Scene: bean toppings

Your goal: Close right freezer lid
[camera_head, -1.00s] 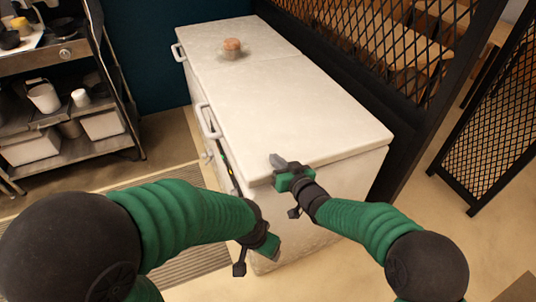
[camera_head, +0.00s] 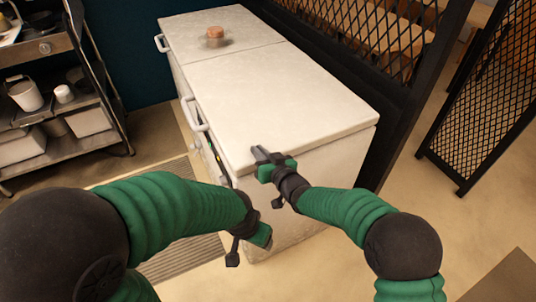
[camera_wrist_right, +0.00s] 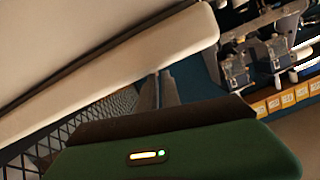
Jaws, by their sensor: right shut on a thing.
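The white chest freezer (camera_head: 290,190) has two lids. The right freezer lid (camera_head: 290,95) is the nearer, larger one and looks flat on the freezer body, with a handle (camera_head: 194,113) on its left side. My right gripper (camera_head: 259,154) is at its near left corner. In the right wrist view, the fingers (camera_wrist_right: 160,90) are close together and their tips meet the pale lid edge (camera_wrist_right: 150,50); the contact is partly hidden. My left gripper (camera_head: 262,236) hangs low in front of the freezer, and its fingers are too unclear to judge.
The far freezer lid (camera_head: 185,35) carries a small round brown item (camera_head: 215,32). A metal shelf rack (camera_head: 70,150) stands at the left. A black mesh partition (camera_head: 400,70) runs along the right side. Floor (camera_head: 420,210) is free at the right.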

